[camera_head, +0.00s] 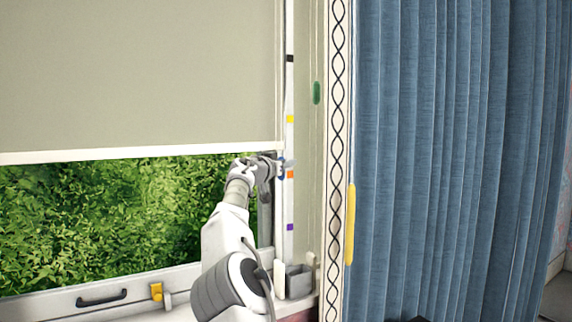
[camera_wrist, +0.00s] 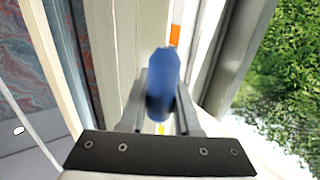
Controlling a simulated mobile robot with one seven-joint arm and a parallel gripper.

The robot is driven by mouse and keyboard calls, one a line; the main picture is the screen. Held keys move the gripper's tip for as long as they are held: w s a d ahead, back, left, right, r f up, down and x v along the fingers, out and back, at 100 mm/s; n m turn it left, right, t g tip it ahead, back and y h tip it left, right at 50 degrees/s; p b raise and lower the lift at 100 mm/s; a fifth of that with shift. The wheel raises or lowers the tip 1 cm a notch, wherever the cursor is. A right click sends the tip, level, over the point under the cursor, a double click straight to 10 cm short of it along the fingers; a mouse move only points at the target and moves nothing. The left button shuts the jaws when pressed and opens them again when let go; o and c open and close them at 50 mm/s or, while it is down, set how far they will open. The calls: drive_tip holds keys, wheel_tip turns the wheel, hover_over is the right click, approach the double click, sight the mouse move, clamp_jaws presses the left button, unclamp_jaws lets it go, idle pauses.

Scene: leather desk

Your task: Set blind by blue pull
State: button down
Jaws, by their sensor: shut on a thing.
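The blind (camera_head: 140,70) is a beige-grey sheet, partly lowered, with a pale bottom bar (camera_head: 130,154) above a strip of green foliage. The blue pull (camera_wrist: 162,82) stands between my gripper's two fingers in the wrist view. My gripper (camera_head: 278,167) is shut on it, beside the window's right frame, a little below the level of the blind's bottom bar. In the head view the pull is mostly hidden by the gripper. A white strip with coloured marks runs behind it: black (camera_head: 290,58), yellow (camera_head: 291,119), orange (camera_head: 290,174) and purple (camera_head: 290,227).
A green pull (camera_head: 317,93) and a yellow pull (camera_head: 350,224) hang to the right. A blue curtain (camera_head: 440,150) fills the right side. A small grey box (camera_head: 299,281) stands on the sill below. The window's lower frame has a black handle (camera_head: 101,298) and a yellow catch (camera_head: 156,291).

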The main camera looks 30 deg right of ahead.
wheel_tip(320, 180, down, 4)
drive_tip(key=b, duration=0.3)
drive_tip(key=shift+f, duration=0.2)
drive_tip(key=c, duration=0.9)
unclamp_jaws()
drive_tip(key=shift+r, duration=0.1)
drive_tip(key=shift+a, duration=0.1)
drive_tip(key=b+v, duration=0.7)
drive_tip(key=v, duration=1)
drive_tip(key=shift+a, duration=0.15)
